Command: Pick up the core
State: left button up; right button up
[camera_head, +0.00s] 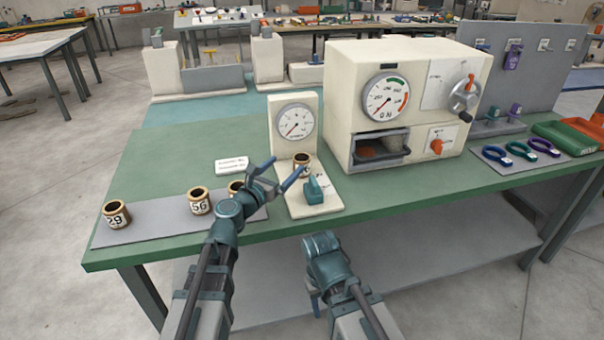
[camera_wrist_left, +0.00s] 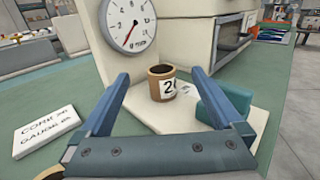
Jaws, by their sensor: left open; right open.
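A brown core (camera_head: 302,160) with a white number label stands upright on the base of the dial gauge (camera_head: 293,130). It also shows in the left wrist view (camera_wrist_left: 161,84), its label starting with 2. My left gripper (camera_head: 287,167) is open and empty. In the left wrist view its fingers (camera_wrist_left: 158,76) frame the core from either side, with gaps. Other cores stand on the grey mat (camera_head: 160,225): one marked 29 (camera_head: 117,215), one marked 56 (camera_head: 200,201), and one partly hidden behind my left gripper (camera_head: 235,187). My right gripper (camera_head: 314,290) is low before the table edge, open, its fingers hardly visible.
A teal clamp-like block (camera_head: 314,190) sits on the gauge base, right of the core. A white "core gauge" sign (camera_head: 231,165) lies left. A large cream machine (camera_head: 400,100) with dial and open slot stands behind right. Coloured rings (camera_head: 520,149) lie on a mat at right.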

aim_at(297, 165)
pick_arm(q)
notch_tip(297, 165, down, 4)
jog(key=b, duration=0.3)
jog(key=shift+r, duration=0.1)
jog(key=shift+w+d, duration=0.15)
jog(key=shift+w, duration=0.1)
jog(key=x, duration=0.7)
jog(key=c, duration=1.4)
